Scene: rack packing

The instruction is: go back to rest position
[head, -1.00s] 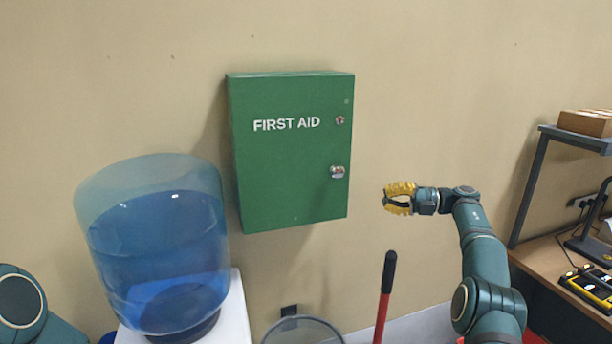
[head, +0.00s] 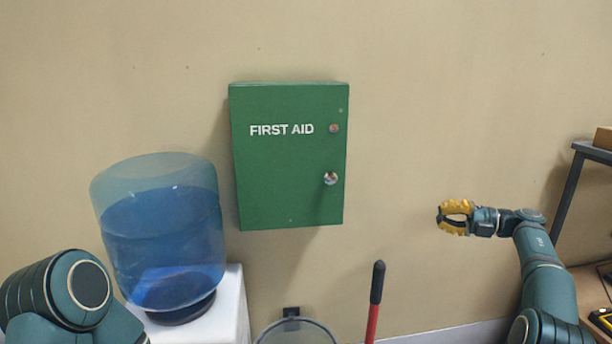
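My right gripper (head: 445,216) has yellow fingers and hangs in the air in front of the beige wall, right of the first aid cabinet. Its fingers bow apart with a gap between them, and nothing shows in it. My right arm comes up from the lower right corner. My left arm shows only as dark green links at the lower left; the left gripper is out of the picture. The green first aid cabinet (head: 288,158) is on the wall with its door shut.
A blue water bottle (head: 165,240) stands on a white dispenser (head: 232,305) beside my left arm. A red-handled tool with a black grip (head: 378,283) stands below the cabinet. A dark shelf frame (head: 568,195) and a desk are at the right. The wall between cabinet and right gripper is clear.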

